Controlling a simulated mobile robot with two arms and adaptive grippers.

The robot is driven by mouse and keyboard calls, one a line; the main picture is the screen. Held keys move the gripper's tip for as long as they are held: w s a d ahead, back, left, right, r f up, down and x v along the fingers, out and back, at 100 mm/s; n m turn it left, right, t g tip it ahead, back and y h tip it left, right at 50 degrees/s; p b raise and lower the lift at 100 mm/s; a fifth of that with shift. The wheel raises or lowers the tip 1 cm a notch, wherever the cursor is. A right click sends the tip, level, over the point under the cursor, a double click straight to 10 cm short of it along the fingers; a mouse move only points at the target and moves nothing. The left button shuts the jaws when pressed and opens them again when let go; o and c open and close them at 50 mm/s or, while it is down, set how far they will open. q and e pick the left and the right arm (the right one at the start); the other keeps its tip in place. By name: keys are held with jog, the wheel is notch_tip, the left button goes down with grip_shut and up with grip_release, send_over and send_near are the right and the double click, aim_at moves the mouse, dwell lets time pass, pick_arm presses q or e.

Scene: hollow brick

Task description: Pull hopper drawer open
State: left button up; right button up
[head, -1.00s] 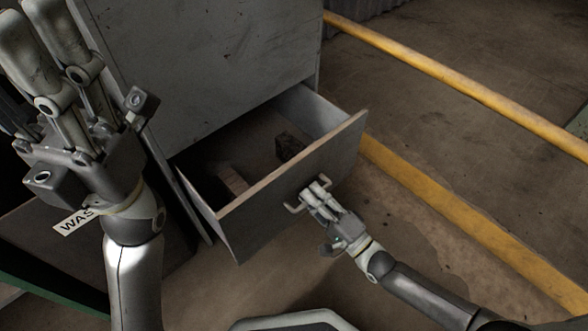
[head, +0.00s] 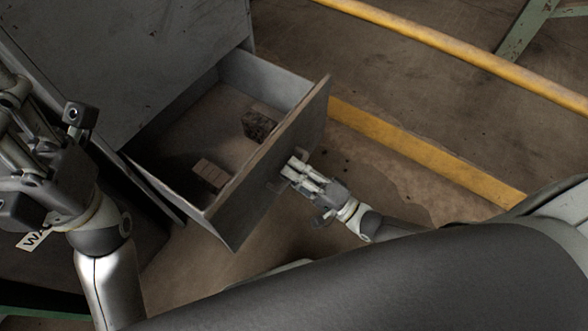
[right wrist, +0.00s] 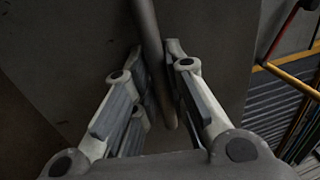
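The grey metal hopper drawer (head: 268,168) stands well out of its cabinet (head: 130,55), and its inside shows from above. My right gripper (head: 289,175) is at the drawer's front. In the right wrist view its fingers (right wrist: 156,75) lie close on both sides of the handle bar (right wrist: 148,30) and look shut on it. In the head view the fingers mostly hide the handle. My left gripper (head: 18,110) is raised at the left, apart from the drawer; its fingertips are partly cut off, so I cannot tell its opening.
A brownish brick (head: 210,174) and a dark, rough block (head: 259,125) lie in the drawer. A yellow floor stripe (head: 430,158), a yellow rail (head: 460,52) and a green metal frame (head: 525,28) are to the right. Bare floor lies beside the drawer front.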

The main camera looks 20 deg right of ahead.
jog(key=o, duration=0.3)
jog(key=v, duration=1.2)
dwell(0.3)
